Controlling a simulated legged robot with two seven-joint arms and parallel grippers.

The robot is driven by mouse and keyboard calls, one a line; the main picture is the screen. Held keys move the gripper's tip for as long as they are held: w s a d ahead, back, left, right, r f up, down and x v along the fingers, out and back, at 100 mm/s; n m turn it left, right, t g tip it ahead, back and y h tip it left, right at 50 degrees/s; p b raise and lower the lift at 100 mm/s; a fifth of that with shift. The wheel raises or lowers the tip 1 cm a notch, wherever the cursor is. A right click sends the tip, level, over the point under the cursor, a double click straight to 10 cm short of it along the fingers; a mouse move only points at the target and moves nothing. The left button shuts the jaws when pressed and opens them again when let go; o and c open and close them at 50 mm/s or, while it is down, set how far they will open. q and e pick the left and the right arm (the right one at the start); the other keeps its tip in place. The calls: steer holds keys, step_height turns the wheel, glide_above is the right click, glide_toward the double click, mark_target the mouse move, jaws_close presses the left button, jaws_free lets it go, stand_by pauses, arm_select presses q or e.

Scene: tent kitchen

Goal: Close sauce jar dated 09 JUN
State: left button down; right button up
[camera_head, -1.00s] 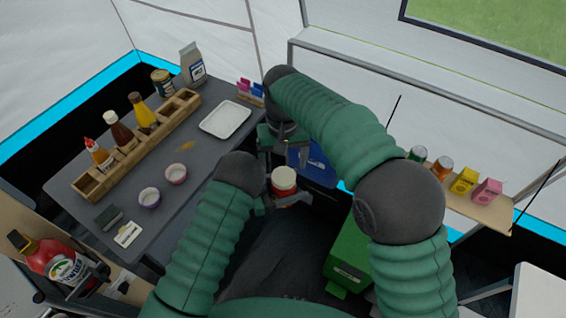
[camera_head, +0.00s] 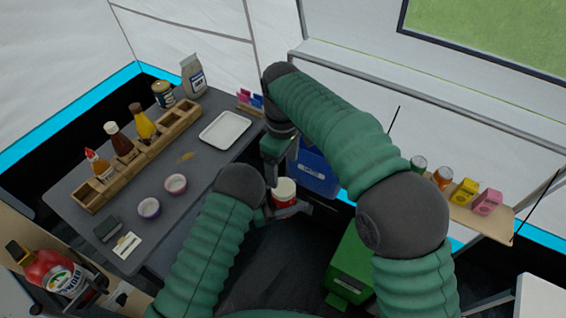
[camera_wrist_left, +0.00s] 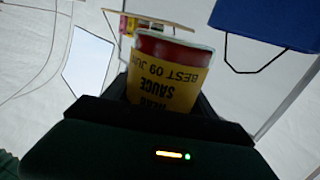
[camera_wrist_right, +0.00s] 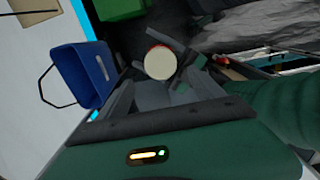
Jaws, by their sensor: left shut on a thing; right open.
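The sauce jar (camera_head: 284,193) has a red body and a pale, flat round top. My left gripper (camera_head: 287,209) is shut on it and holds it in the air beside the table. In the left wrist view the jar's yellow label (camera_wrist_left: 168,82) reads upside down "SAUCE" and "BEST 09 JUN". My right gripper (camera_head: 277,152) is open and empty just above and beyond the jar. In the right wrist view the pale round top (camera_wrist_right: 160,63) lies between the open fingers, apart from my palm. I cannot tell how tightly the top is seated.
The grey table (camera_head: 205,160) to the left holds a wooden bottle rack (camera_head: 140,160), two small bowls and a white tray (camera_head: 225,128). A blue bin (camera_head: 315,172) stands close behind my right gripper. A green bin (camera_head: 352,262) stands to the right of the jar.

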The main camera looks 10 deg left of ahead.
mark_target(283, 186)
step_height(283, 186, down, 8)
steer(key=shift+r, duration=0.2)
steer(key=shift+c, duration=0.3)
steer(key=c, duration=1.4)
steer(key=m, duration=0.3)
steer(key=o, duration=1.5)
